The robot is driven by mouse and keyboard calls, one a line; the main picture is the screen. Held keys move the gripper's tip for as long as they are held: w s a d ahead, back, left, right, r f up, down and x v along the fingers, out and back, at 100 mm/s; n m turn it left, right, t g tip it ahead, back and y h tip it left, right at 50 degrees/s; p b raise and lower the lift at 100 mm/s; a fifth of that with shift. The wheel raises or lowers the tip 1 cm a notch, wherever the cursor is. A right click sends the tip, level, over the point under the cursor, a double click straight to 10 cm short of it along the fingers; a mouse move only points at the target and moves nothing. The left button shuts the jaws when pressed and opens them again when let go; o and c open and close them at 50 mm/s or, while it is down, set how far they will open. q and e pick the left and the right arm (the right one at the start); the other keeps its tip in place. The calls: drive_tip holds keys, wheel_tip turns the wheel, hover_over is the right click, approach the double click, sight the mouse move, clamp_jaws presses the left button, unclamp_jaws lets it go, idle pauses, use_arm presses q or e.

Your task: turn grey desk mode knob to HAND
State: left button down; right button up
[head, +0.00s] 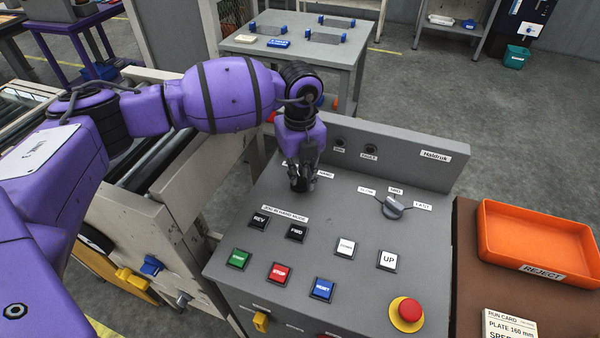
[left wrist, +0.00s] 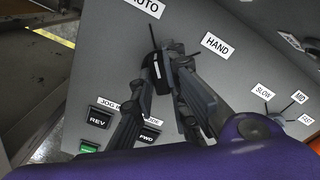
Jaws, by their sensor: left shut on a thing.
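The grey desk (head: 330,230) has a dark mode knob (left wrist: 160,67) on its sloped top. In the left wrist view, the AUTO label (left wrist: 147,7) lies above the knob and the HAND label (left wrist: 217,44) lies to its upper right. Thin lines run from the knob toward both labels. My left gripper (head: 301,183) points down onto the desk and is shut on the knob, which its fingers largely hide. I cannot tell which label the knob's pointer faces. The HAND label (head: 326,174) also shows beside the fingers in the head view. My right gripper is not in view.
A second knob (head: 392,207) with SLOW, MID and FAST labels sits to the right. Several push buttons and a red emergency stop (head: 407,311) lie nearer the front. The raised back panel (head: 400,150) stands behind. An orange REJECT tray (head: 540,215) is at the right.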

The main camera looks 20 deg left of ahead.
use_arm(q)
drive_tip(key=shift+m, duration=0.4)
drive_tip(key=m, duration=0.2)
drive_tip(key=shift+m+p, duration=0.4)
drive_tip(key=m, duration=0.4)
drive_tip(key=shift+m, duration=0.3)
drive_tip(key=m, duration=0.4)
drive_tip(key=shift+m, duration=1.8)
drive_tip(key=c, duration=1.7)
unclamp_jaws()
